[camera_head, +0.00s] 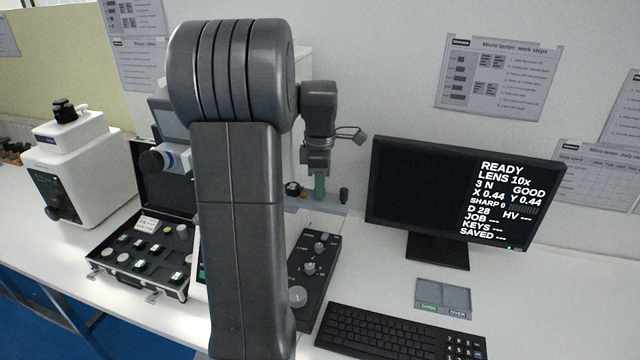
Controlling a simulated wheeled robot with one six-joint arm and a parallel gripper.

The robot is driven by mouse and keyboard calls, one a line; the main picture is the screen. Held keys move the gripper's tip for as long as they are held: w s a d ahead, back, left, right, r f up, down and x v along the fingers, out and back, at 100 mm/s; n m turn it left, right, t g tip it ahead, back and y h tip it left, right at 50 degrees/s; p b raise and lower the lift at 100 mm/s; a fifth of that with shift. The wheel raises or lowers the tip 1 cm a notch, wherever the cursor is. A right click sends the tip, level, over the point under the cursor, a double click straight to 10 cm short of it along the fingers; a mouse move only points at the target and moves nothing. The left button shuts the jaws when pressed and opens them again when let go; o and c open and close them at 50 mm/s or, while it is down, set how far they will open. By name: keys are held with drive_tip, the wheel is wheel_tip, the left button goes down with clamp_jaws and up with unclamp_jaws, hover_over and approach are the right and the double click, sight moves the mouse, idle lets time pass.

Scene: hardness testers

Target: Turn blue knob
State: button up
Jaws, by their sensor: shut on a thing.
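My gripper (319,178) points down over the base of the micro tester, behind my own arm. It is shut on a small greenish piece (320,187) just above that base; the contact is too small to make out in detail. I cannot make out a clearly blue knob. A dark round knob (292,188) sits just left of my gripper, and a small dark upright knob (344,195) stands to its right.
A control box (313,262) with several knobs stands in front of the tester. A monitor (465,195), keyboard (395,331) and sorting tray (443,298) are at right. An open case (133,278) of samples and a white machine (77,170) are at left.

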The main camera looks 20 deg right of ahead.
drive_tip(key=o, duration=1)
drive_tip(key=shift+r, duration=0.1)
wheel_tip(320, 180, up, 14)
drive_tip(key=b, duration=0.1)
drive_tip(key=shift+f, duration=0.25)
wheel_tip(320, 180, down, 14)
drive_tip(key=shift+r+p, duration=0.15)
drive_tip(key=shift+p, duration=0.35)
